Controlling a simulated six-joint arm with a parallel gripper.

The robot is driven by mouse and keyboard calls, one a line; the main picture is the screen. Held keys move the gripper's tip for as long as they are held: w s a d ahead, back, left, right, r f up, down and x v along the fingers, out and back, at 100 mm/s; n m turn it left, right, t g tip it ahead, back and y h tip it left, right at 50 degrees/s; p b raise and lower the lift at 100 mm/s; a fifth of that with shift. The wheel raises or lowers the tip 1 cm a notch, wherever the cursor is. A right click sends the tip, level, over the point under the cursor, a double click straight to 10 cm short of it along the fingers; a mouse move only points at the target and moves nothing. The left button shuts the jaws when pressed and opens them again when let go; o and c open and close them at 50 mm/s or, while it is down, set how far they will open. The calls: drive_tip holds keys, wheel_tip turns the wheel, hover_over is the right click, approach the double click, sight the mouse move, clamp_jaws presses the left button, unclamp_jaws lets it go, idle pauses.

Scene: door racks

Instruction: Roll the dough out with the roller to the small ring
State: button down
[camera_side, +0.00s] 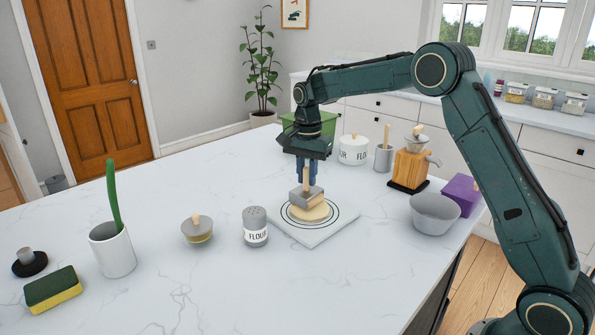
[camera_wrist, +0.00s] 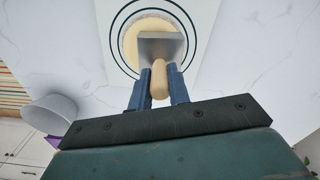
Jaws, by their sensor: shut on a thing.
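My gripper (camera_side: 308,178) is shut on the upright wooden handle of the roller (camera_side: 306,196), whose head is a wide grey block. The grey head also shows in the wrist view (camera_wrist: 160,44), beyond my fingers. The dough (camera_side: 318,213) is a pale, roundish piece under the roller head, which appears to rest on it. The dough also shows in the wrist view (camera_wrist: 130,45), partly hidden by the head. It lies on a white board (camera_side: 297,236) with two dark rings. The dough sits inside the small ring, with its edge close to that line.
A flour shaker (camera_side: 255,227) stands just left of the board. A grey bowl (camera_side: 435,213), a purple box (camera_side: 463,193) and a wooden grinder (camera_side: 410,163) stand to the right. A flour jar (camera_side: 353,150) is behind.

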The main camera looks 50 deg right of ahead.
drive_tip(key=shift+s+f, duration=0.1)
drive_tip(key=shift+s, duration=0.6)
wheel_tip(320, 180, up, 6)
idle(0.9)
drive_tip(key=shift+w, duration=0.1)
drive_tip(key=n, duration=0.1)
drive_tip(key=a+n, duration=0.1)
drive_tip(key=a+f+n, duration=0.1)
drive_tip(key=n, duration=0.1)
drive_tip(key=shift+w, duration=0.4)
drive_tip(key=n, duration=0.1)
drive_tip(key=a+n, duration=0.1)
drive_tip(key=f+n, duration=0.1)
drive_tip(key=shift+w+a+n, duration=0.25)
drive_tip(key=shift+w+n, duration=0.05)
drive_tip(key=a+n, duration=0.1)
drive_tip(key=n, duration=0.1)
drive_tip(key=a+f+n, duration=0.1)
drive_tip(key=n, duration=0.1)
drive_tip(key=w+a+f+n, duration=0.1)
drive_tip(key=n, duration=0.2)
drive_tip(key=shift+w+a, duration=0.1)
drive_tip(key=shift+a, duration=0.05)
